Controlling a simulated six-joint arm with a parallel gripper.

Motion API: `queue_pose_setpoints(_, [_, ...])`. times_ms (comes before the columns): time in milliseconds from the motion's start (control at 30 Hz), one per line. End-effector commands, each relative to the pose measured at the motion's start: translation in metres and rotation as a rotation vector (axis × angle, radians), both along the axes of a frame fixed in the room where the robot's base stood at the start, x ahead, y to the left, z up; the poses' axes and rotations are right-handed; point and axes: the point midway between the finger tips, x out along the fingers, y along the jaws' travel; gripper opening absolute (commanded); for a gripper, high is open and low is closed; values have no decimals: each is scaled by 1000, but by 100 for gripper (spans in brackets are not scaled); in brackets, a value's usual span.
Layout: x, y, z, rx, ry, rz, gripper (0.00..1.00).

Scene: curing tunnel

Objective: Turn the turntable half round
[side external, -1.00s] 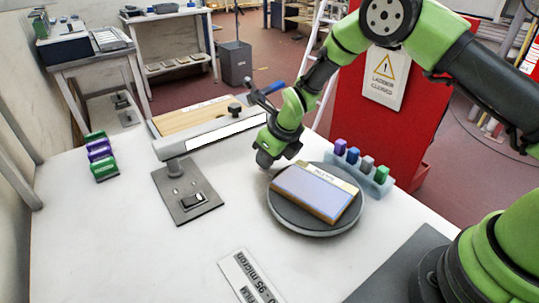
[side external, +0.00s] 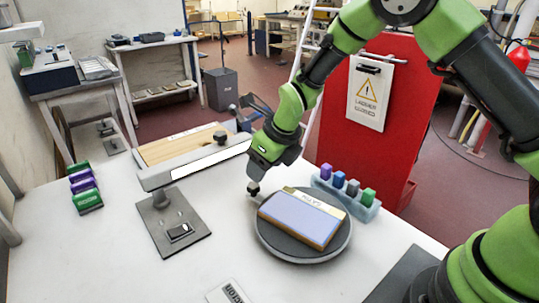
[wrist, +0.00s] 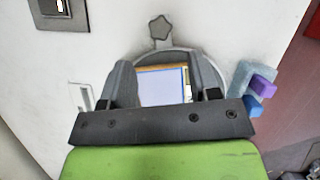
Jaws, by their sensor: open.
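The round dark grey turntable (side external: 268,236) stands on the white bench. A flat panel (side external: 300,217) with a lavender face and wooden edges lies on it. A grey star-shaped knob (wrist: 160,27) sits on a tab at the turntable's rim. My gripper (side external: 258,172) is by the rim's left back side. In the wrist view my open gripper (wrist: 160,66) has a finger on each side of the panel in the picture, with the knob beyond the tips. I see nothing held. Whether the fingertips touch anything is unclear.
A pale rack (side external: 325,184) with coloured blocks stands close behind the turntable. A grey plate (side external: 190,246) with a post and arm is at left. Stacked green and purple blocks (side external: 85,188) stand farther left. A red panel (side external: 412,110) rises behind. Bench front is mostly clear.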

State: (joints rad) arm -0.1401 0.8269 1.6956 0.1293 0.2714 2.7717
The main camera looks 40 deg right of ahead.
Motion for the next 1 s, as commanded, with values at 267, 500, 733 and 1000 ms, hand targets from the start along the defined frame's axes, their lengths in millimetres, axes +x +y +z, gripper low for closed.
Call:
queue_pose_setpoints(267, [-11, -3, 27, 0, 1, 0, 56])
queue_pose_setpoints(500, [-12, -3, 29, 0, 1, -1, 56])
queue_pose_setpoints(733, [-16, 7, 25, -66, 13, 157, 15])
queue_pose_setpoints(1000, [-40, 63, 4, -584, 103, 1351, 0])
